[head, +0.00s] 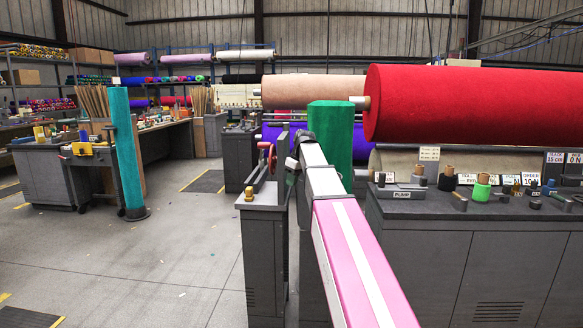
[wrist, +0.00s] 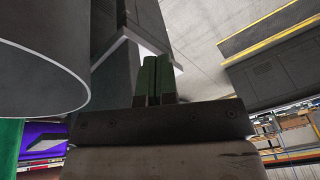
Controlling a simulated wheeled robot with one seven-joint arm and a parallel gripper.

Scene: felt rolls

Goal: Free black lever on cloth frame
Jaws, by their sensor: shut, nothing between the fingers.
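My arm reaches forward in the head view, and its far end is beside a grey cabinet (head: 265,235) with dark upright parts and a red handwheel (head: 267,153) on top. My gripper shows in the wrist view (wrist: 154,78) as two green fingers pressed together, with nothing between them. A grey panel or post with a pale edge (wrist: 108,50) stands just behind and left of the fingers. I cannot pick out the black lever for certain; dark parts by the handwheel are small and partly covered by my arm. A brass knob (head: 249,194) sits on the cabinet's front corner.
A green upright roll (head: 332,122) stands just behind my arm. Large red (head: 470,105) and beige (head: 310,90) rolls lie behind. A grey counter (head: 470,240) with small items is at right. The floor (head: 150,260) at left is open; a teal roll (head: 124,150) stands there.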

